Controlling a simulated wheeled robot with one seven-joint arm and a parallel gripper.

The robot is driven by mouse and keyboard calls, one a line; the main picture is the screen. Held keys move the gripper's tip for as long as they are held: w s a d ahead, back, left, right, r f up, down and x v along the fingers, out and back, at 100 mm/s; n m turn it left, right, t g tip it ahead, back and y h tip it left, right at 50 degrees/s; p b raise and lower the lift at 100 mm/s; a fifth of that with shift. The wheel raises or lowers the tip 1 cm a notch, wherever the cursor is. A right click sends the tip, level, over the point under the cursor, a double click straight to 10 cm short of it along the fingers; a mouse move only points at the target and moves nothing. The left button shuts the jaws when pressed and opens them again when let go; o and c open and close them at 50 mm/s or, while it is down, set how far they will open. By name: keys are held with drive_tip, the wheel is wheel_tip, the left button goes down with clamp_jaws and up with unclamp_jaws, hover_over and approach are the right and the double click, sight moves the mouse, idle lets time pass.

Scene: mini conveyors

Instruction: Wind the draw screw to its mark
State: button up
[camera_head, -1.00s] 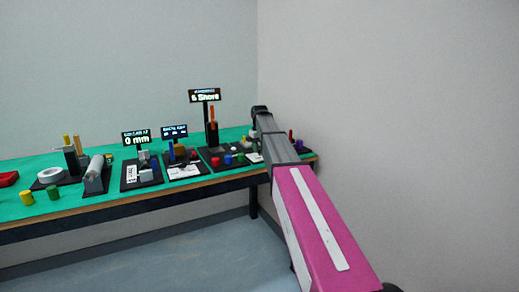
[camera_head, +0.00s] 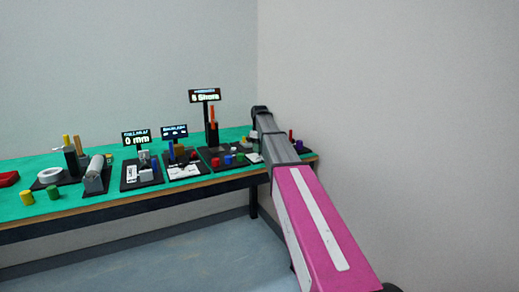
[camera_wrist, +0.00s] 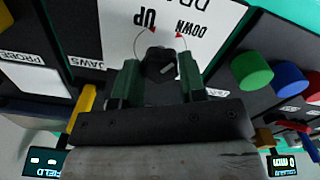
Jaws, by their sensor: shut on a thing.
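The draw screw (camera_wrist: 160,60) shows in the wrist view as a dark head with a small pale mark on top. It stands on a white label (camera_wrist: 120,20) with the upside-down words UP and DOWN, red arrowheads and a part-hidden "DRA". My gripper (camera_wrist: 160,76) has its two dark green fingers on either side of the head, shut on it. The lower part of the screw is hidden by the fingers and the gripper body. In the head view my arm hides the gripper and the screw.
In the wrist view, green (camera_wrist: 251,71) and blue (camera_wrist: 289,79) round pieces lie close on the right, and a yellow bar (camera_wrist: 82,108) stands at the left. In the head view the green-topped bench (camera_head: 100,207) carries several stations and small displays. A wall stands on the right.

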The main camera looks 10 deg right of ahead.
drive_tip(key=o, duration=0.9)
drive_tip(key=shift+o, duration=0.2)
wheel_tip(320, 180, up, 11)
drive_tip(key=shift+f, duration=0.1)
